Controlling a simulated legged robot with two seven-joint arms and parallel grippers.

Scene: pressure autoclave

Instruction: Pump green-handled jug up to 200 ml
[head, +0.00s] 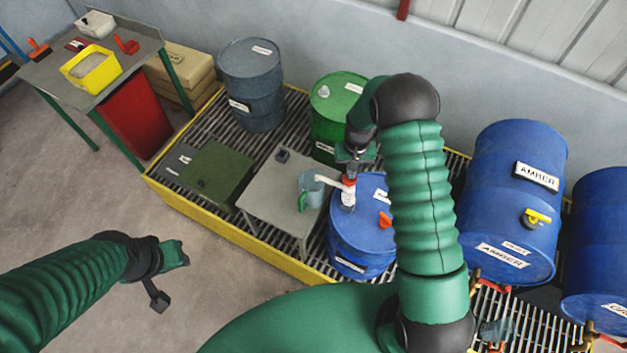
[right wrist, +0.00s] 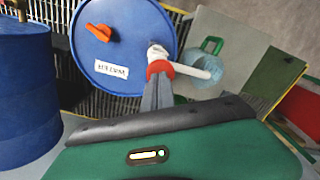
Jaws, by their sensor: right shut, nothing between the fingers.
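The green-handled jug (head: 310,191) is a clear, bluish vessel on a small grey table (head: 275,203). It also shows in the right wrist view (right wrist: 195,68), under the end of the white spout. The pump (head: 347,187), with a white spout and red collar, stands on a blue drum (head: 360,240). My right gripper (head: 349,165) is directly above the pump, and in the right wrist view its shut fingers (right wrist: 158,92) are at the red collar (right wrist: 158,68). I cannot tell whether they touch it. The liquid level in the jug is too small to read. My left gripper (head: 170,270) is over the bare floor, away from everything.
A yellow-edged grating (head: 245,228) carries a grey drum (head: 252,85), a green drum (head: 330,130) and a dark green box (head: 216,173). Blue AMBER drum (head: 510,200) lies at the right. A side table (head: 100,75) holds a yellow tub (head: 90,70). The floor at left is clear.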

